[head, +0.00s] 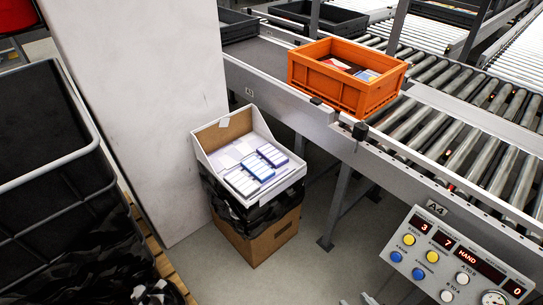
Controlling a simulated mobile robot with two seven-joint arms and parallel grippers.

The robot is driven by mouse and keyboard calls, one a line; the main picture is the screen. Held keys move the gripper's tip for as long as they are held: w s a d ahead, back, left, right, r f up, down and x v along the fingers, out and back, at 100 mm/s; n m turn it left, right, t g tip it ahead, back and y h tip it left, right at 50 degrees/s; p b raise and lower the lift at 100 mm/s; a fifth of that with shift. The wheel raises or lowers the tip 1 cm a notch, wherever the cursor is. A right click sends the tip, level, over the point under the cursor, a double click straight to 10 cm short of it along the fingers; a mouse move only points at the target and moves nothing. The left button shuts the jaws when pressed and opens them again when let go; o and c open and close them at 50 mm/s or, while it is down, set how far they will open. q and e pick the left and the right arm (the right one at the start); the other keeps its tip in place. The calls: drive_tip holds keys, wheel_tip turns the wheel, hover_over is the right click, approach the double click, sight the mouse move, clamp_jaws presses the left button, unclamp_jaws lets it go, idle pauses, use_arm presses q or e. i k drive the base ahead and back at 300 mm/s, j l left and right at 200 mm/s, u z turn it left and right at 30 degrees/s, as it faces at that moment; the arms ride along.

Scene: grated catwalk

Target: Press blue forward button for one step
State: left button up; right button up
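The control panel (480,262) is a light grey box at the bottom right, cut off by the frame's lower edge. It has two blue buttons, one on the left (396,256) and one to its lower right (418,274). Two yellow buttons (409,239) (432,256) sit above them. The small labels are too blurred to read. Red displays show 3, 7 and HAND. A pale grey part at the bottom edge, left of the panel, may be my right gripper (370,299). A pale and black part at the bottom left may be my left gripper (150,293). Their fingers are unclear.
White buttons (462,278) and a gauge (494,298) share the panel. An orange crate (340,88) with items stands on the roller conveyor (440,115). An open carton of small boxes (208,148) stands by a white pillar (140,100). A dark caged bin (50,170) is at left.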

sight(419, 275)
drive_tip(key=z, duration=1.75)
